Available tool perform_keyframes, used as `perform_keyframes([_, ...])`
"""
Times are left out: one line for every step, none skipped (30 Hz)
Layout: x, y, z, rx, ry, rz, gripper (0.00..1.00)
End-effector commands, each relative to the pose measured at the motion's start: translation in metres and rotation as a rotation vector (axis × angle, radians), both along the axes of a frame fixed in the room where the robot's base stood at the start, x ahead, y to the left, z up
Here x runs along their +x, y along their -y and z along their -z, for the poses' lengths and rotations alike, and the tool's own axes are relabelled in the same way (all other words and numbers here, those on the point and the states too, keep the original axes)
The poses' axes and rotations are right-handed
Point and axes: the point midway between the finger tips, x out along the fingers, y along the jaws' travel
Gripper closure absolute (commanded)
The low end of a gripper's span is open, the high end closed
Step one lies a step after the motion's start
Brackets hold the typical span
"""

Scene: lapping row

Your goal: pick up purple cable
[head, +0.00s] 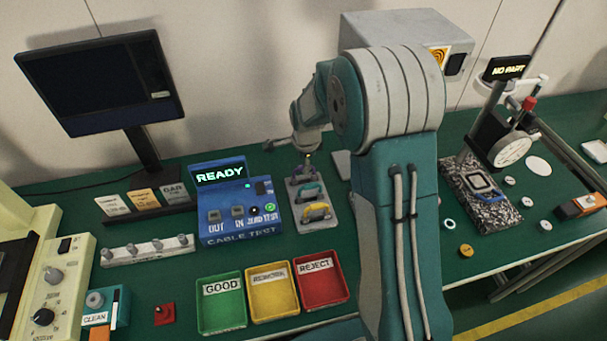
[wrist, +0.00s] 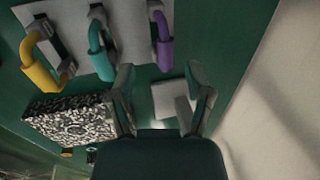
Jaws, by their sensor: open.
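The purple cable (head: 300,171) stands at the far end of a light grey rack (head: 322,226) in the head view, partly behind my arm's end. In the wrist view, the purple cable (wrist: 164,55) is a short bent piece just beyond my open fingers. My gripper (wrist: 160,76) is empty, its two fingertips apart, with the purple cable ahead of the gap. A teal cable (wrist: 103,62) and a yellow cable (wrist: 40,75) stand beside it; they also show nearer in the head view, teal (head: 308,190) and yellow (head: 317,210).
A blue cable tester (head: 240,222) reading READY stands left of the rack. Green (head: 222,318), yellow (head: 273,300) and red (head: 321,281) bins sit in front. A monitor (head: 100,80) stands back left. A dial gauge (head: 510,150) on a speckled base is at right.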

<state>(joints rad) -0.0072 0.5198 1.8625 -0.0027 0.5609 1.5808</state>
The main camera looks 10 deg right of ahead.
Motion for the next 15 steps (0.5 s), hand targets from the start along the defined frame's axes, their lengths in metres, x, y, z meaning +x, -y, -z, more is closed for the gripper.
perform_keyframes([0.002, 0.002, 0.007, 0.0, -0.003, 0.001, 0.35])
perform_keyframes([0.004, 0.003, 0.011, 0.0, -0.004, 0.001, 0.35])
perform_keyframes([0.006, 0.004, 0.017, 0.0, -0.005, 0.001, 0.35])
perform_keyframes([0.008, 0.005, 0.022, 0.0, -0.006, 0.001, 0.35])
perform_keyframes([0.011, 0.006, 0.025, 0.0, -0.004, 0.001, 0.35])
perform_keyframes([0.012, 0.006, 0.031, 0.0, -0.005, 0.0, 0.35])
perform_keyframes([0.013, 0.006, 0.035, 0.0, -0.005, 0.0, 0.35])
perform_keyframes([0.014, 0.006, 0.038, 0.0, -0.004, 0.0, 0.35])
perform_keyframes([0.014, 0.006, 0.042, 0.0, -0.003, 0.0, 0.35])
perform_keyframes([0.015, 0.006, 0.044, 0.0, -0.003, 0.0, 0.35])
perform_keyframes([0.015, 0.006, 0.045, 0.0, -0.002, 0.0, 0.35])
perform_keyframes([0.015, 0.006, 0.046, 0.0, -0.002, 0.0, 0.35])
perform_keyframes([0.015, 0.006, 0.046, 0.0, -0.001, 0.0, 0.35])
perform_keyframes([0.015, 0.006, 0.046, 0.0, -0.001, 0.0, 0.35])
perform_keyframes([0.015, 0.006, 0.046, 0.0, -0.001, 0.0, 0.35])
